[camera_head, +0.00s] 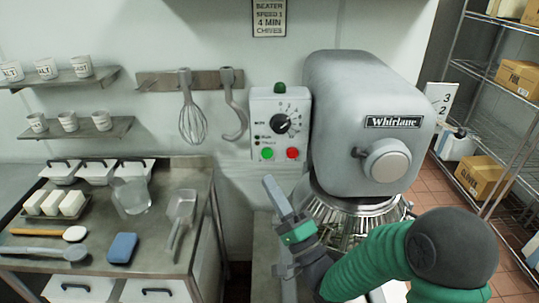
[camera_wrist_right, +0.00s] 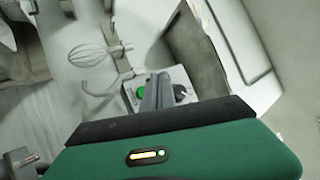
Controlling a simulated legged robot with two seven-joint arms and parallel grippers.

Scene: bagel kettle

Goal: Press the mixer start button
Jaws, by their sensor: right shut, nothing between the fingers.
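The mixer's control box (camera_head: 280,125) is on the wall left of the grey mixer (camera_head: 345,90). It has a black dial (camera_head: 281,123), a green button (camera_head: 267,153) at lower left and a red button (camera_head: 292,153) at lower right. My right gripper (camera_head: 270,184) is shut and empty, its tips below the green button in the head view and apart from it in the picture. In the right wrist view the shut fingers (camera_wrist_right: 161,82) overlap the control box (camera_wrist_right: 130,97); the green button (camera_wrist_right: 141,92) shows beside them and the red one is hidden. My left gripper is out of view.
A whisk (camera_head: 192,118) and a hook (camera_head: 234,110) hang from a rack left of the box. The mixer bowl (camera_head: 335,210) is close to my right arm. A table (camera_head: 150,238) with scoops and containers stands at left, and wire shelves (camera_head: 490,120) at right.

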